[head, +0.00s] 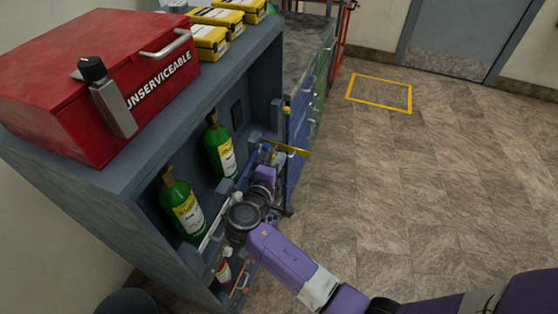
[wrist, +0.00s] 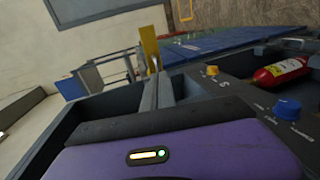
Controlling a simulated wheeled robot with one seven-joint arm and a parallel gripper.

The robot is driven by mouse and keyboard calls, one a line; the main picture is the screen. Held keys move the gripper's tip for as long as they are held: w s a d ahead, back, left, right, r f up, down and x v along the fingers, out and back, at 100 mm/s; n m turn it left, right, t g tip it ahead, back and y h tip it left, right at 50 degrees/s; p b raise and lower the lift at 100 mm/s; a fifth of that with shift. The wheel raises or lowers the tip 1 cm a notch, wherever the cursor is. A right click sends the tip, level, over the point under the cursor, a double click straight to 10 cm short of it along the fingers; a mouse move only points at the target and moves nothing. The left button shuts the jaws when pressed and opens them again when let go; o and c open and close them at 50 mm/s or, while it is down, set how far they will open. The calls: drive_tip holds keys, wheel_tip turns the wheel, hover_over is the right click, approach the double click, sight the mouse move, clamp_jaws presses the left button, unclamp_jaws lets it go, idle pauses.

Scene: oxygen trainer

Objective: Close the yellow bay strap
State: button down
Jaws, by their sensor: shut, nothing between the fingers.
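The yellow bay strap (head: 291,149) sticks out to the right from the cabinet's open front, near its far end. In the wrist view the yellow strap (wrist: 149,46) stands up beyond the purple hand. My gripper (head: 267,154) is shut and empty at the cabinet front, close to the strap's inner end. I cannot tell whether it touches the strap. My purple hand and wrist hide part of the bay behind them.
Two green bottles (head: 187,210) (head: 219,147) stand in the cabinet bays. A red bottle (head: 223,271) is low down; an orange strap (head: 240,280) is beside it. A red box (head: 95,80) and yellow boxes (head: 208,42) sit on top. The floor to the right is clear.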

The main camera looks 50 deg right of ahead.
sight(292, 148)
drive_tip(key=shift+s+d+r+n+t+y+p, duration=0.1)
drive_tip(key=shift+s+d+n+t+y+p, duration=0.15)
drive_tip(key=shift+d+n+t+y+p, duration=0.35)
drive_tip(key=shift+s+d+r+n+t+y+p, duration=0.1)
drive_tip(key=shift+s+d+n+t+y+p, duration=0.15)
drive_tip(key=shift+d+n+t+p, duration=0.65)
drive_tip(key=d+n+t+y, duration=0.1)
drive_tip(key=d+n+t+y+p, duration=0.1)
drive_tip(key=n+t+y, duration=0.1)
drive_tip(key=shift+w+d+t+p, duration=0.15)
drive_tip(key=shift+w+t+p, duration=0.05)
drive_tip(key=shift+t+p, duration=0.1)
drive_tip(key=w+d, duration=0.7)
drive_tip(key=shift+d+f, duration=0.2)
drive_tip(key=shift+d, duration=0.15)
drive_tip(key=shift+p, duration=0.3)
